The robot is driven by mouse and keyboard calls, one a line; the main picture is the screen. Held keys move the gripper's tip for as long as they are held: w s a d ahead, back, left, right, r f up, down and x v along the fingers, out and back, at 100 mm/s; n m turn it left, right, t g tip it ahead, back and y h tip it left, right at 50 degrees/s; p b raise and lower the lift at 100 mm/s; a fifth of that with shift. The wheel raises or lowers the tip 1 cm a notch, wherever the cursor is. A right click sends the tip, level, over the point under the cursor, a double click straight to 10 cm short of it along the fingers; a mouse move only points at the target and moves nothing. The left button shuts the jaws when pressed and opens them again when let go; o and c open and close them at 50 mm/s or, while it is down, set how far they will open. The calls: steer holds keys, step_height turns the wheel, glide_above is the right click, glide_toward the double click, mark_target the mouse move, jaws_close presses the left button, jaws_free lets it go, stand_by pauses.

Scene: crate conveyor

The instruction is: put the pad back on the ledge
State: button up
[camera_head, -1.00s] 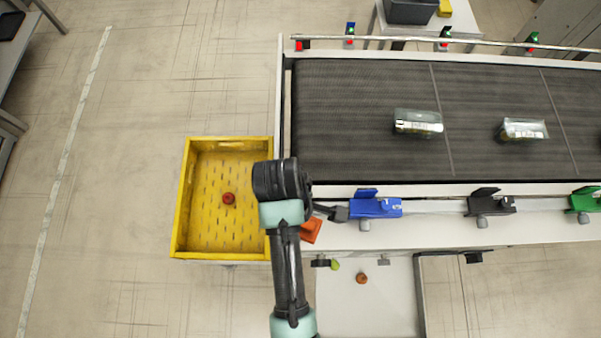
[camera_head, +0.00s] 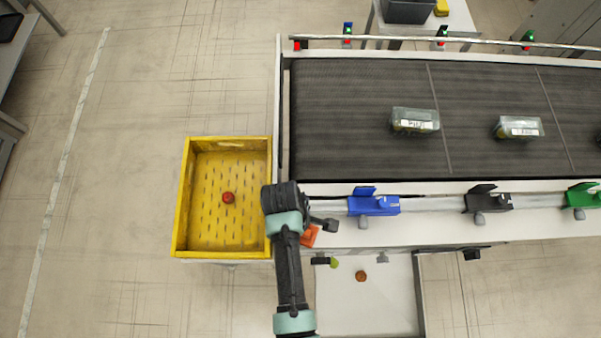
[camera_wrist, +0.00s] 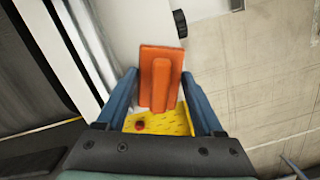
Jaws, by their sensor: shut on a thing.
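The orange pad (camera_wrist: 161,75) is a flat plate with a raised bar along its middle. In the wrist view it sits between the two blue fingers of my gripper (camera_wrist: 160,88), which is shut on it. In the head view the pad (camera_head: 309,236) shows partly beside my arm, over the left end of the white ledge (camera_head: 430,232) along the conveyor's front. Part of the pad is hidden by my arm there. In the wrist view a white surface (camera_wrist: 140,28) lies behind the pad; whether the pad touches it I cannot tell.
A yellow crate (camera_head: 180,205) with a red item (camera_head: 228,198) stands left of my arm. Blue (camera_head: 373,206), black (camera_head: 487,203) and green (camera_head: 583,200) devices line the conveyor's front. Clear boxes (camera_head: 414,120) lie on the belt. A white bin (camera_head: 385,310) sits below the ledge.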

steer(key=shift+f, duration=0.15)
steer(key=o, duration=0.9)
